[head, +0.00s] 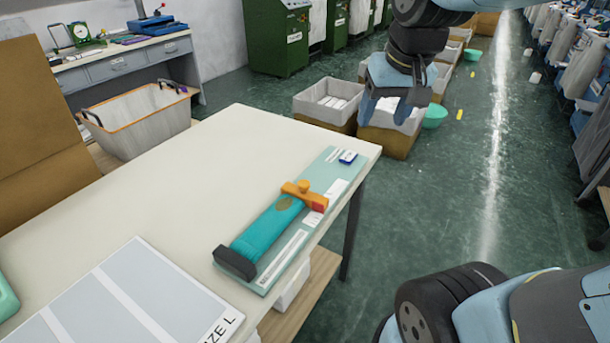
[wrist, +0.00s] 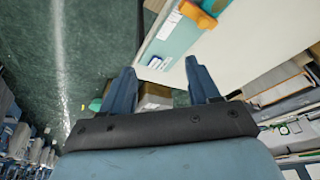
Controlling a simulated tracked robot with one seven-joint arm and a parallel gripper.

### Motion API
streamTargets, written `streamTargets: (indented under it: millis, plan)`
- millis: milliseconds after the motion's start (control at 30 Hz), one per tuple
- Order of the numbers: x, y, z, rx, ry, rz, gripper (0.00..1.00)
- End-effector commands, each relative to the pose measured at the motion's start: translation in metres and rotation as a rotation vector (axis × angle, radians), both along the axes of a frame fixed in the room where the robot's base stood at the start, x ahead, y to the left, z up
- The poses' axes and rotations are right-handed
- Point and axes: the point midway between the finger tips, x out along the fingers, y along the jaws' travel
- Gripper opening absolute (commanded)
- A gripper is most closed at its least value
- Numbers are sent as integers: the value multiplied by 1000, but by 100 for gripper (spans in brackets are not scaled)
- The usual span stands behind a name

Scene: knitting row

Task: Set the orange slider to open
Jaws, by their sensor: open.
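The orange slider (head: 304,194) sits across the far end of a teal bar (head: 268,227) on a pale green board (head: 340,176). The bar has a dark block at its near end. The board lies along the right edge of the cream table (head: 200,180). The slider also shows at the top of the wrist view (wrist: 198,14), partly cut off. My gripper (head: 393,112) is open and empty, with its fingers pointing down, in the air beyond the table's far right corner. In the wrist view my gripper's fingers (wrist: 158,82) are apart, with nothing between them touching.
A sheet marked "ZE L" (head: 135,300) lies at the table's near edge. Boxes (head: 328,102) stand on the floor beyond the table. A grey basket (head: 140,120) stands at the left. Green floor (head: 445,190) is clear right of the table.

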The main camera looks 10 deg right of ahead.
Motion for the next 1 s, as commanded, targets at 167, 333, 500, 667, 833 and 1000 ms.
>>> streamTargets:
  millis: [167, 333, 500, 667, 833, 1000]
  plan:
    - [37, 31, -17, 0, 98, 32, 61]
    - [67, 63, -39, -12, 183, 55, 61]
    - [91, 96, -64, -33, 259, 73, 61]
    - [104, 119, -83, -52, 308, 82, 61]
    - [110, 130, -93, -63, 330, 87, 61]
    - [111, 132, -105, -64, 335, 87, 61]
